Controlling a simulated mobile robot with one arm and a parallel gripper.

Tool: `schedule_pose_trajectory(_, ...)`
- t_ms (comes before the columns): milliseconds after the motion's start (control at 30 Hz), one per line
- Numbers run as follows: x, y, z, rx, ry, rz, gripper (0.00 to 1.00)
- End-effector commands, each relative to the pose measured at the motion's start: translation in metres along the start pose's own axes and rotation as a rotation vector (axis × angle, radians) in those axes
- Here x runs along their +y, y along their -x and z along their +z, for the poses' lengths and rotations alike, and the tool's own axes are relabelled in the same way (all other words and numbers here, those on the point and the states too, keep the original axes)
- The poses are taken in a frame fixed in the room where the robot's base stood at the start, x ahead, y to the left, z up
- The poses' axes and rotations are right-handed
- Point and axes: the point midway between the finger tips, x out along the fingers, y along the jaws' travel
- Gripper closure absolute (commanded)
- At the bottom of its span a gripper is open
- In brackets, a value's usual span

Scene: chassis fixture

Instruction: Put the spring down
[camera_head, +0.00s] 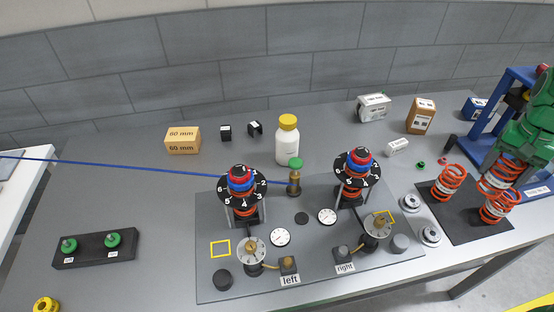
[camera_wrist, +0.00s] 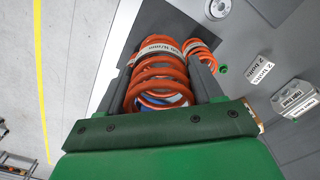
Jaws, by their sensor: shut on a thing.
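My gripper (camera_head: 502,165) is at the right end of the table and shut on an orange coil spring (camera_head: 494,183) with a white label band. In the wrist view, the held spring (camera_wrist: 158,75) sits between the two grey fingers of my gripper (camera_wrist: 168,70).
A blue frame (camera_head: 500,110) stands close behind my gripper. Small green parts (camera_head: 421,164) and silver discs (camera_head: 430,235) lie left of the mat. The grey fixture plate (camera_head: 325,270) with two dial-topped assemblies fills the middle. The table's front edge is near the mat.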

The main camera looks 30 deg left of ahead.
Motion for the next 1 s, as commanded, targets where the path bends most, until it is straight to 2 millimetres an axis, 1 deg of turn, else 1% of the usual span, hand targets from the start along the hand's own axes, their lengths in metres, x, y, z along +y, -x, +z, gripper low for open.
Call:
schedule_pose_trajectory(33,0.0,0.011,-0.002,0.009,0.0,-0.001,0.83)
schedule_pose_trajectory(167,0.0,0.036,-0.002,0.008,0.0,-0.001,0.83)
schedule_pose_trajectory(367,-0.037,0.037,-0.011,0.006,0.055,0.002,0.83)
schedule_pose_trajectory(467,-0.06,0.039,-0.016,0.008,0.088,0.003,0.83)
schedule_pose_trajectory(567,-0.087,0.039,-0.019,0.004,0.127,0.004,0.83)
schedule_pose_trajectory(767,-0.149,0.041,-0.023,0.007,0.212,0.006,0.83)
schedule_pose_trajectory(1000,-0.227,0.042,-0.017,0.008,0.318,0.008,0.83)
